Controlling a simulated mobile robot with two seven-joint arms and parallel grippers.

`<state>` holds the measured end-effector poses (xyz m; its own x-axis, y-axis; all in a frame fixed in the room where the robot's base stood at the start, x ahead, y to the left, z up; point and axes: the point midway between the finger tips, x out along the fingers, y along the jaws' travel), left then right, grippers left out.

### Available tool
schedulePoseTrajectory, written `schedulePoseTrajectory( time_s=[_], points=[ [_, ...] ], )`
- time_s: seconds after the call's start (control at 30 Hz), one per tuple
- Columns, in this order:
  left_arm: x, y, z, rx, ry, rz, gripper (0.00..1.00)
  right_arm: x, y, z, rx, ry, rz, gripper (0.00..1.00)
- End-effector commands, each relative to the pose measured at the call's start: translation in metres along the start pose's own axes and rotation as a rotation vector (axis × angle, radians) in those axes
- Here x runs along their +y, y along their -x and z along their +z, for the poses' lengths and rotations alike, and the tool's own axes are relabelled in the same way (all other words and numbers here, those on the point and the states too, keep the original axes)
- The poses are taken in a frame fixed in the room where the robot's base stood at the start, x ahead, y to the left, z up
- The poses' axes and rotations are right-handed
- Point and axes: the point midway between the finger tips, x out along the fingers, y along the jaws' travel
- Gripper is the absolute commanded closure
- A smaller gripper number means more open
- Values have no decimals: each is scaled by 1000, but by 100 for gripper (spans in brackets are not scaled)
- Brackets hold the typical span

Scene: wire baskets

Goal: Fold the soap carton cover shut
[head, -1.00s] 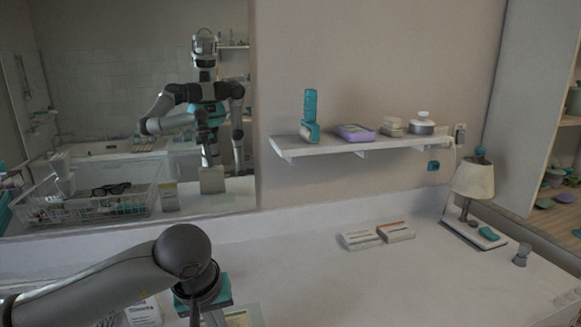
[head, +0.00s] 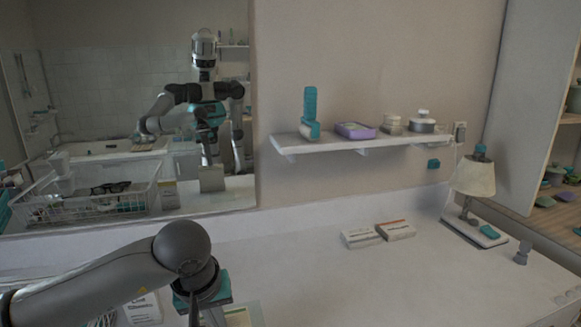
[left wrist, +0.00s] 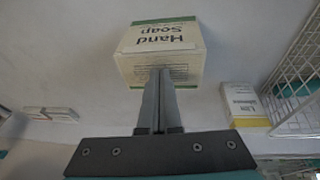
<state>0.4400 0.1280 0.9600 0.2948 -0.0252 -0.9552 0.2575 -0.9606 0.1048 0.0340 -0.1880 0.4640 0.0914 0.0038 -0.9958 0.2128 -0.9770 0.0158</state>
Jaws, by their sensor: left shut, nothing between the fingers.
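The soap carton (left wrist: 160,48) is a pale box with a green band and "Hand Soap" print, in the upper middle of the left wrist view. In the head view a little of it (head: 240,317) shows at the bottom edge, mostly hidden by my arm. My left gripper (left wrist: 161,72) is shut and empty. Its fingertips overlap the carton's near face in the picture; I cannot tell whether they touch it. How far the cover is folded is not clear. My left gripper also shows at the bottom of the head view (head: 212,318). My right gripper is not in view.
A white carton (left wrist: 243,103) and a wire basket (left wrist: 298,85) stand right of the soap carton in the wrist view. Two small boxes (head: 362,237) (head: 396,230) lie at the counter's back. A lamp (head: 472,180) stands at the right. The counter's middle is clear.

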Motion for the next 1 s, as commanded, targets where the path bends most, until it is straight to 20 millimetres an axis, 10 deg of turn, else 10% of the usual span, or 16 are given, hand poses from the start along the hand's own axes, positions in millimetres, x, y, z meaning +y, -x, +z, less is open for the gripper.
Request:
schedulePoseTrajectory(
  time_s=[1.0],
  points=[
    [5,44,-13,1,0,0,100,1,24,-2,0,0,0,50]
  ],
)
